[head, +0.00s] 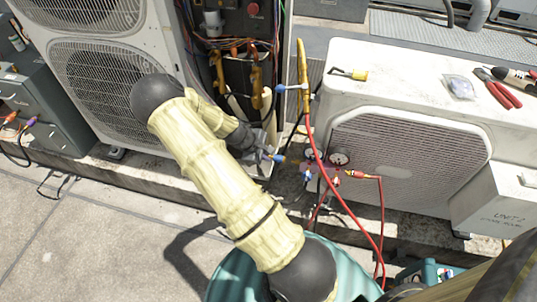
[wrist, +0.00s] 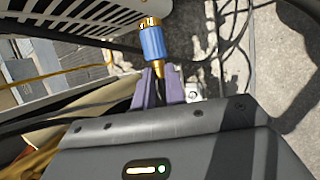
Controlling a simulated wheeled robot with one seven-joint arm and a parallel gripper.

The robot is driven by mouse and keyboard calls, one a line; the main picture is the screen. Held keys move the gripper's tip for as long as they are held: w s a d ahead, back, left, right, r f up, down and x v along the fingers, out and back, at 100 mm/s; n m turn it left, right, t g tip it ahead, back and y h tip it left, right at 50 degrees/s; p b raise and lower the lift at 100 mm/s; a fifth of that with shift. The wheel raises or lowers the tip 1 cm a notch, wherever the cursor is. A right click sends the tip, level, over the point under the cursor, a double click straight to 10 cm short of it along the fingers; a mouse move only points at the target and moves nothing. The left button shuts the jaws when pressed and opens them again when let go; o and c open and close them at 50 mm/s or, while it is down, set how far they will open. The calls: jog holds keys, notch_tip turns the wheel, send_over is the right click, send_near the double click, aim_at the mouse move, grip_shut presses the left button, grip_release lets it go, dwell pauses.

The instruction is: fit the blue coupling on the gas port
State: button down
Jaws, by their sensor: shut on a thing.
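The blue coupling (wrist: 153,42) has a brass collar on its far end and a tapered brass part at its near end. My gripper (wrist: 160,88) is shut on that near end with its purple fingers. In the head view the coupling (head: 279,158) shows small at the tip of my gripper (head: 267,155), low beside the open condenser. The coupling is clear of any port in the wrist view. Orange-yellow fittings (head: 256,88) stand inside the open service bay above my gripper. I cannot tell which fitting is the gas port.
A manifold gauge set (head: 325,165) with red hoses (head: 350,212) is just right of my gripper. Pliers (head: 498,90) lie on the white unit (head: 410,75). Open floor (head: 90,235) lies at left.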

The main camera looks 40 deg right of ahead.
jog(key=shift+w+a, duration=0.4)
dwell(0.4)
jog(key=w+a+r+m+g, duration=0.1)
jog(key=a+r+m, duration=0.2)
jog(key=a, duration=0.7)
jog(key=w+a+r+m+g+y, duration=0.1)
jog(key=w+a+r+m+g, duration=0.1)
jog(key=a, duration=0.8)
jog(key=shift+a+r+m, duration=0.2)
jog(key=shift+r+m, duration=0.5)
jog(key=shift+r, duration=0.05)
jog(key=shift+w, duration=0.1)
